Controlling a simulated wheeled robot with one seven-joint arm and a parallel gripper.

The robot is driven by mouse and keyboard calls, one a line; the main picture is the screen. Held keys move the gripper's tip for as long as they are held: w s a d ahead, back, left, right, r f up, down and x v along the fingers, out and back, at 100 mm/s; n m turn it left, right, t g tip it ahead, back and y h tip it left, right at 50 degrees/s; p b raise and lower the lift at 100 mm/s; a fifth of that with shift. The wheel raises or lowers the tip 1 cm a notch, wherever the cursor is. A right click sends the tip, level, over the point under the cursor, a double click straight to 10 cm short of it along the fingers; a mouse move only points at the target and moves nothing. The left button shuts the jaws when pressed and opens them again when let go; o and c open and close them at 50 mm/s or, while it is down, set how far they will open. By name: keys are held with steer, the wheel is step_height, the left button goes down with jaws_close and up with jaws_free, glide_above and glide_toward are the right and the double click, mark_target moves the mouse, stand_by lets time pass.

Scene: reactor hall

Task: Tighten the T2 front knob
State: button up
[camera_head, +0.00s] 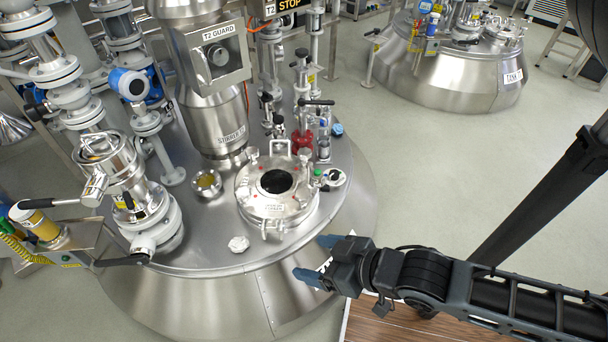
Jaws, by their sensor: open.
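The T2 vessel (210,290) is a steel tank with a sloped skirt. Its round manway lid (252,211) has a dark sight glass in the middle and clamp fittings around the rim. One fitting (272,228) sits at the lid's front edge; I cannot tell for sure whether it is the front knob. A small pale knob-shaped piece (238,244) rests on the tank top, front left of the lid, apart from it. My gripper (314,259) is open and empty, with blue fingertips pointing left. It is at the tank's front right edge, right of and nearer than the lid.
A T2 guard box (218,54) and the stirrer column (216,120) rise behind the lid. Valves and a red fitting (303,140) stand at its back right. A large valve (130,190) stands at left. A second tank (450,75) is far right; grey floor (430,160) lies between.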

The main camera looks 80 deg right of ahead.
steer(key=w+d+f+m+g+h+p, duration=0.1)
steer(key=w+d+f+m+g, duration=0.15)
steer(key=d, duration=0.25)
steer(key=w+d+f+m+g+h, duration=0.1)
steer(key=d+f+m, duration=0.15)
steer(key=d, duration=0.25)
steer(key=m+g+y, duration=0.4)
steer(key=m+g, duration=0.3)
steer(key=m, duration=0.5)
glide_above(303, 194)
steer(key=f, duration=0.2)
steer(key=shift+s+a+f, duration=0.1)
steer(key=shift+s+f, duration=0.15)
steer(key=shift+f, duration=0.1)
steer(key=shift+w+d+r+y, duration=0.25)
steer(key=shift+r+y, duration=0.1)
steer(key=shift+y, duration=0.15)
steer(key=shift+f+b, duration=0.3)
steer(key=shift+f, duration=3.6)
